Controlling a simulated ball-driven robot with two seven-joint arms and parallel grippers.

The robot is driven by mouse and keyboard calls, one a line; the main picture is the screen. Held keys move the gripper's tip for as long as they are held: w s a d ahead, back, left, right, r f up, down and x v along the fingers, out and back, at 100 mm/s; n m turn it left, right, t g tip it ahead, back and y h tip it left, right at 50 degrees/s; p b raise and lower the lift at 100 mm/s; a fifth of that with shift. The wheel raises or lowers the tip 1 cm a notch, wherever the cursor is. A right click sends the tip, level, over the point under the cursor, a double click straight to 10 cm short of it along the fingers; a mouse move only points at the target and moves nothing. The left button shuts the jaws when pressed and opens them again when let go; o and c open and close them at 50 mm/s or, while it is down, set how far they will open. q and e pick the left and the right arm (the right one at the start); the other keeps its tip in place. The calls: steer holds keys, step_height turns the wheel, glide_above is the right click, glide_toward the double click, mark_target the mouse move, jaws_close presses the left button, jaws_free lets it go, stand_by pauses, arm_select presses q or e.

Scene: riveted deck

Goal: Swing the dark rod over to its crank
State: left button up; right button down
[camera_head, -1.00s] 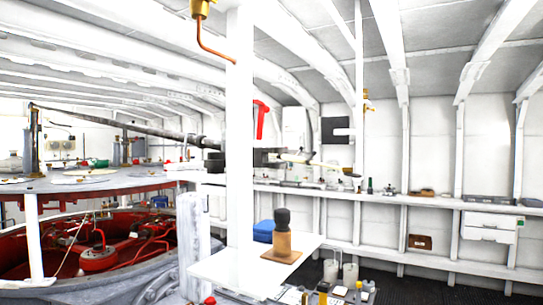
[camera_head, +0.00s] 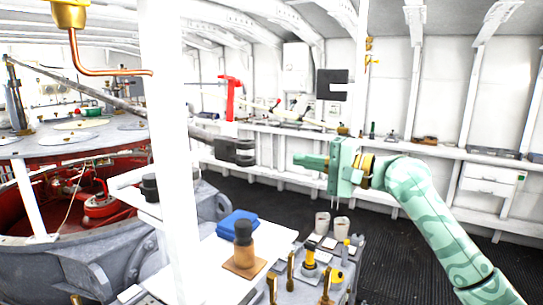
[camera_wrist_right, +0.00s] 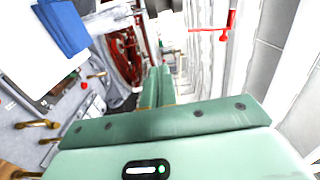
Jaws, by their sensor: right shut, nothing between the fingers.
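The dark rod (camera_head: 75,88) slopes down from the upper left of the head view and passes behind a white post. Past the post, a dark forked block (camera_head: 235,150) sits in line with it; I cannot tell whether they are joined. I cannot tell for sure which part is the crank. My right gripper (camera_head: 299,160) is shut and empty. It points left towards the dark block, with a gap between them. In the wrist view its closed fingers (camera_wrist_right: 158,85) point away from the camera. My left gripper is not in view.
The white post (camera_head: 168,150) stands in front of the rod. A red lever-like part (camera_head: 230,97) is above the block. A white table (camera_head: 215,262) holds a blue cloth-like item (camera_head: 238,222) and a wooden-based tool (camera_head: 243,258). Dark floor (camera_head: 400,245) is open at right.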

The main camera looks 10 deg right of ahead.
steer(key=w+a+p, duration=0.3)
steer(key=a+p, duration=0.1)
steer(key=a, duration=0.4)
steer(key=shift+w+a, duration=0.15)
steer(key=shift+a, duration=0.2)
